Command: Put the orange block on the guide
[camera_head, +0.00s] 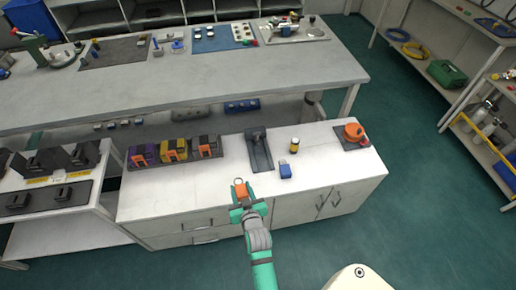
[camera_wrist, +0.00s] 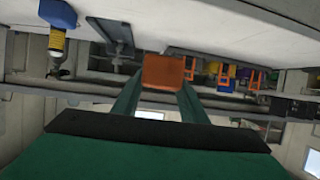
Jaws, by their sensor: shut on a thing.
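The orange block (camera_head: 241,189) is between the fingertips of my gripper (camera_head: 243,202), near the front edge of the white counter. In the wrist view the block (camera_wrist: 163,72) sits at the tips of both fingers (camera_wrist: 158,88), and the gripper is shut on it. A dark long plate with a raised part (camera_head: 260,150), which looks like the guide, lies on the counter beyond the block and slightly right. It also shows in the wrist view (camera_wrist: 112,38), up and left of the block, apart from it. Its fine shape is too small to tell.
An orange round thing (camera_head: 353,131) sits on a dark base at right. The counter's front strip (camera_head: 330,180) is clear.

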